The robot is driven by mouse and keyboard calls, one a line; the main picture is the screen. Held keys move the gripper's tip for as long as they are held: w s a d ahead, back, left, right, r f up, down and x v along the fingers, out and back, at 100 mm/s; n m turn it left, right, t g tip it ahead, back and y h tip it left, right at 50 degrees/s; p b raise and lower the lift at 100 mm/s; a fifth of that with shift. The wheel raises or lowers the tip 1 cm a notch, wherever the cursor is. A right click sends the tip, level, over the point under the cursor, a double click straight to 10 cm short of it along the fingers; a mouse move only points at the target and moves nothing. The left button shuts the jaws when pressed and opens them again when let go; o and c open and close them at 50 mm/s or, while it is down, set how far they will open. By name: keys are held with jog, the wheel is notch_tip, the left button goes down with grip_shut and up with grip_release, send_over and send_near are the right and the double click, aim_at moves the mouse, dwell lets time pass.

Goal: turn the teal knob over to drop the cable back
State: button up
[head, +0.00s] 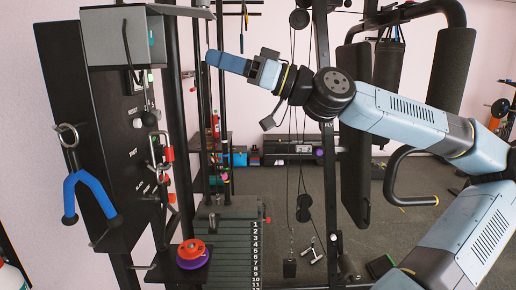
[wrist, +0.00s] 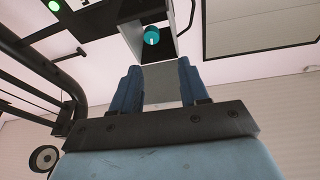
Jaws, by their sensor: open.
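The teal knob (head: 151,38) is on the right face of a grey box (head: 107,37) at the top left of the head view. In the wrist view the teal knob (wrist: 152,36) shows ahead of the fingers, inside a dark-edged housing. My gripper (head: 210,57) is to the right of the knob and a little lower in the head view, apart from it. In the wrist view my gripper (wrist: 158,67) has its two blue fingers spread, with nothing between them. A dark cable (head: 127,48) seems to hang at the front of the box; its path is unclear.
A black panel (head: 75,150) with a blue-handled grip (head: 90,193) hangs below the box. Dark uprights and rods stand close below my gripper. A weight stack (head: 228,245) and a red disc (head: 192,250) are lower down.

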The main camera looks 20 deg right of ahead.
jog(key=s+d+f+m+h, duration=0.2)
jog(key=s+f+m+h, duration=0.1)
jog(key=f+h, duration=0.4)
jog(key=s+d+f+m+h, duration=0.1)
jog(key=s+f+m+h, duration=0.2)
jog(key=f+h, duration=0.4)
jog(key=shift+s+d+f+m+t, duration=0.35)
jog(key=shift+s+f, duration=0.25)
jog(key=shift+s, duration=0.25)
dwell(1.2)
dwell(0.5)
